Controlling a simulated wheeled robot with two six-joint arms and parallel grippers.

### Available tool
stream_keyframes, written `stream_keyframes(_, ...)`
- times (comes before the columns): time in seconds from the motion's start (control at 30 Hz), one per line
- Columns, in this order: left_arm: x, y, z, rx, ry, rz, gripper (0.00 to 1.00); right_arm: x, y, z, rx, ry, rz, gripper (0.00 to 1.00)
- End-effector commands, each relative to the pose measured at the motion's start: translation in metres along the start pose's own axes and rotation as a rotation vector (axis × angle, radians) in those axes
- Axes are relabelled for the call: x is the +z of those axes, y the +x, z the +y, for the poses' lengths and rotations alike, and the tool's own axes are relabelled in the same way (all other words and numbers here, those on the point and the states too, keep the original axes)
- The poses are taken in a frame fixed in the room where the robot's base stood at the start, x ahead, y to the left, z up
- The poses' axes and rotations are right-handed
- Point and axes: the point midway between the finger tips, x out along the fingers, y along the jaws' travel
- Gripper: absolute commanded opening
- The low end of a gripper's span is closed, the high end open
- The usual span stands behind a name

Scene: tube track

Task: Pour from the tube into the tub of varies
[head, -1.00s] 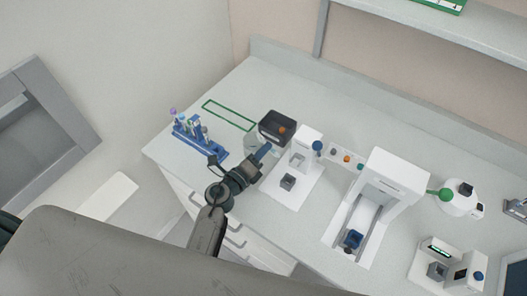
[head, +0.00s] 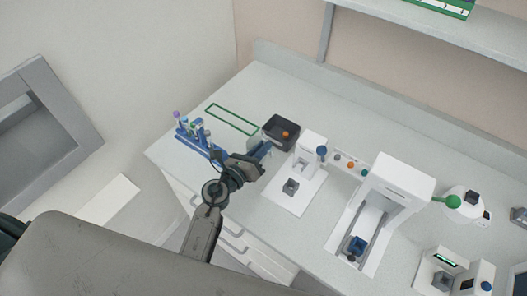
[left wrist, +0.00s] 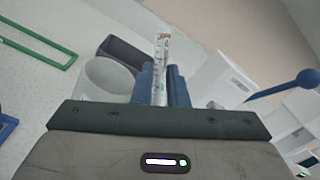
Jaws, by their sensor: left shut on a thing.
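My left gripper (head: 263,151) is shut on a clear tube (left wrist: 161,62). In the left wrist view the tube stands out between the two blue fingers, with a printed label near its far end. A pale round tub (left wrist: 108,80) is just left of the fingers in that view, its near part hidden by the gripper body. In the head view the tub (head: 253,144) is mostly hidden behind the gripper. I cannot tell whether any liquid is leaving the tube. My right gripper is not in view.
A blue rack (head: 197,141) with several tubes stands to the left. A dark bin (head: 281,132) with an orange item lies just beyond the tub. White devices (head: 309,146) stand close on the right. A green outline (head: 231,119) marks bare bench.

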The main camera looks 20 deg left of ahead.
Motion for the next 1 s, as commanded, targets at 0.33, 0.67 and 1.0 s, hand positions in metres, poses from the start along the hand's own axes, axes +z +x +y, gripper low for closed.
stream_keyframes(0.33,0.004,0.000,0.001,0.000,0.075,0.001,0.00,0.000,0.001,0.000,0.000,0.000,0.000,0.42)
stream_keyframes(0.67,-0.009,0.000,-0.014,0.001,0.327,-0.002,0.00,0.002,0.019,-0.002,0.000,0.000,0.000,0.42)
stream_keyframes(1.0,-0.010,0.000,-0.026,0.000,0.513,0.000,0.00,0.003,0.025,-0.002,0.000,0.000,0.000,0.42)
